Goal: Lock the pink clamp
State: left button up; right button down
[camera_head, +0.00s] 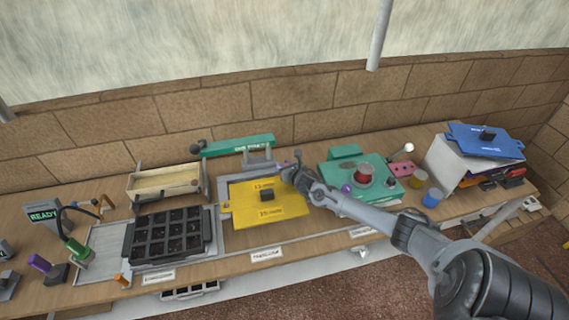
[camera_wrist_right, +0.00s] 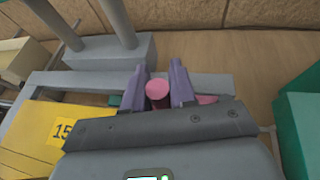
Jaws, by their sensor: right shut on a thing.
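The pink clamp shows in the right wrist view as a round pink knob (camera_wrist_right: 157,88) between my two purple fingers, with another pink part just right of them. My right gripper (camera_wrist_right: 157,78) is shut on this knob. In the head view my right gripper (camera_head: 291,163) is at the back right corner of the yellow plate (camera_head: 250,212), where the hand mostly hides the clamp. Whether the clamp is locked cannot be told. My left gripper is not in view.
The yellow plate lies on a grey frame with a grey bracket (camera_head: 258,158) behind it. A teal press (camera_head: 385,190) stands close on the right. A black compartment tray (camera_head: 155,251) and a wooden box (camera_head: 150,185) are on the left. A brick wall runs behind the bench.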

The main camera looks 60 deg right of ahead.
jog(key=c, duration=1.3)
grip_release()
jog(key=shift+s, duration=0.1)
jog(key=p+v, duration=0.1)
jog(key=v, duration=0.8)
jog(key=shift+s+a+p, duration=0.1)
jog(key=shift+p, duration=0.2)
jog(key=shift+s+a+r, duration=0.3)
jog(key=shift+s, duration=0.2)
jog(key=shift+s+a+r, duration=0.1)
